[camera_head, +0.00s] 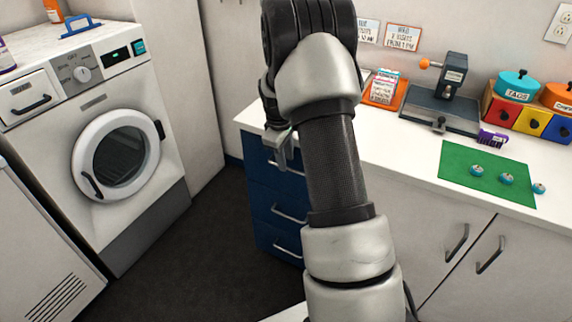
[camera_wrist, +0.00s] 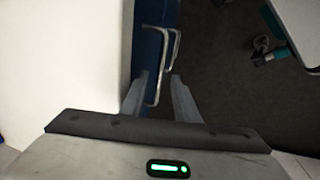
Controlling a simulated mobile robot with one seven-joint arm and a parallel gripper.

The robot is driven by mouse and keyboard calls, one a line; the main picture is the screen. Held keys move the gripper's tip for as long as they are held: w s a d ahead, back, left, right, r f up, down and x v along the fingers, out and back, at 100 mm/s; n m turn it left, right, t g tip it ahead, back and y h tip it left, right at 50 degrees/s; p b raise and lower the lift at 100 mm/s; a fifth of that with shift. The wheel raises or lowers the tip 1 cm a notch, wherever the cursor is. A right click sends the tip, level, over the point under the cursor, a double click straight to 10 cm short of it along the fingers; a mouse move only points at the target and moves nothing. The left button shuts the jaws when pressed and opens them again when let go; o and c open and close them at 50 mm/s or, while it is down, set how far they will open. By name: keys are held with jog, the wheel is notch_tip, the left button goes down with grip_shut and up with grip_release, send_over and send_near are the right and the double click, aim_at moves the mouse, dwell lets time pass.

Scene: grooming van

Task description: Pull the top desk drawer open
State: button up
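The desk's blue drawer stack has its top drawer (camera_head: 258,152) just under the white counter, and its front looks flush with the drawers below. My gripper (camera_head: 282,150) is at that top drawer, in front of its handle. In the wrist view, my gripper (camera_wrist: 159,76) has its two fingers apart, with the nearest metal handle (camera_wrist: 165,72) between them. I see space beside the handle, and contact is not clear. A second handle (camera_wrist: 177,48) shows beyond it. In the head view, my arm and gripper hide most of the top handle.
Lower drawer handles (camera_head: 289,214) stick out below. The white counter (camera_head: 395,150) holds a green mat (camera_head: 487,178), a dark press (camera_head: 445,100) and coloured bins (camera_head: 528,118). A washing machine (camera_head: 90,110) stands left. The dark floor (camera_head: 195,250) before the drawers is clear.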

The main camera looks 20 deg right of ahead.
notch_tip(320, 180, down, 2)
jog(key=shift+w+d+f, duration=0.1)
jog(key=shift+w+d, duration=0.05)
grip_shut()
dwell(0.3)
jog(key=s+a+b, duration=0.1)
jog(key=s+a, duration=1.5)
jog(key=a, duration=0.5)
jog(key=shift+s+a, duration=0.15)
jog(key=shift+s, duration=0.15)
